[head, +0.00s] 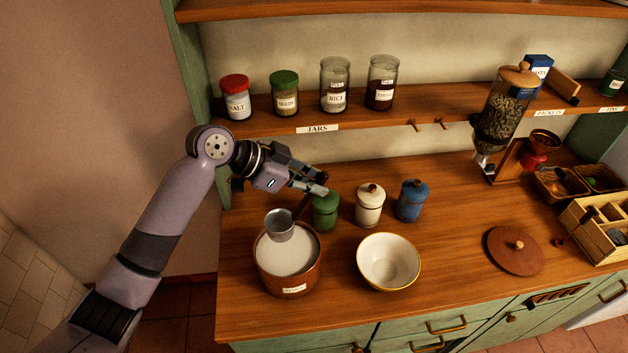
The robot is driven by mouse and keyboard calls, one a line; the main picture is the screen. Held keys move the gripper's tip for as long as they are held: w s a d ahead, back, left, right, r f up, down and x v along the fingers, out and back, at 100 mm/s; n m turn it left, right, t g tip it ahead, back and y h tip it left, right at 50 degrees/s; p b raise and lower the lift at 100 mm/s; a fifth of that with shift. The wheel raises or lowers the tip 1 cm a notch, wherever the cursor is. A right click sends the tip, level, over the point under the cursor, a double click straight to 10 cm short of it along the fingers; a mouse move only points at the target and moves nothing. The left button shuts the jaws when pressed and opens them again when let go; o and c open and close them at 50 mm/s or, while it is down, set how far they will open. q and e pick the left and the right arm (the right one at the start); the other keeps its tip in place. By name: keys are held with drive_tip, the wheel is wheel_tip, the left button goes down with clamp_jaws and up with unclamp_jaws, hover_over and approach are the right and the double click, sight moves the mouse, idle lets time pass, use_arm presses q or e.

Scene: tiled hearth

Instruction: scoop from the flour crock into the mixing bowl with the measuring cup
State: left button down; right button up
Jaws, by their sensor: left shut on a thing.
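The flour crock (288,279) is a brown pot with a paper label, standing at the counter's left front, its top open on white flour. The measuring cup (280,228) is a small metal cup with a dark handle. It is over the crock's back part; I cannot tell whether its base touches the flour. My left gripper (315,186) is shut on the cup's handle, behind and to the right of the crock. The mixing bowl (388,262), cream with a yellowish rim, stands right of the crock and looks empty. My right gripper is not in view.
Green (326,212), white (369,206) and blue (411,201) lidded canisters stand behind the bowl. A round wooden lid (514,251) lies to the right. A shelf of jars (335,84) runs above. A bean dispenser (500,115) and a wooden box (600,226) are farther right.

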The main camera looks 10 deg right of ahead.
sight(306, 197)
use_arm(q)
drive_tip(key=shift+d+f+b, duration=0.15)
drive_tip(key=shift+f+b, duration=0.3)
drive_tip(key=shift+f, duration=0.45)
drive_tip(key=shift+f+b, duration=0.3)
drive_tip(key=shift+f, duration=0.15)
wheel_tip(306, 197, down, 2)
drive_tip(key=shift+f+b, duration=0.1)
drive_tip(key=shift+b, duration=0.6)
wheel_tip(306, 197, down, 9)
drive_tip(key=b, duration=0.5)
drive_tip(key=shift+b, duration=0.4)
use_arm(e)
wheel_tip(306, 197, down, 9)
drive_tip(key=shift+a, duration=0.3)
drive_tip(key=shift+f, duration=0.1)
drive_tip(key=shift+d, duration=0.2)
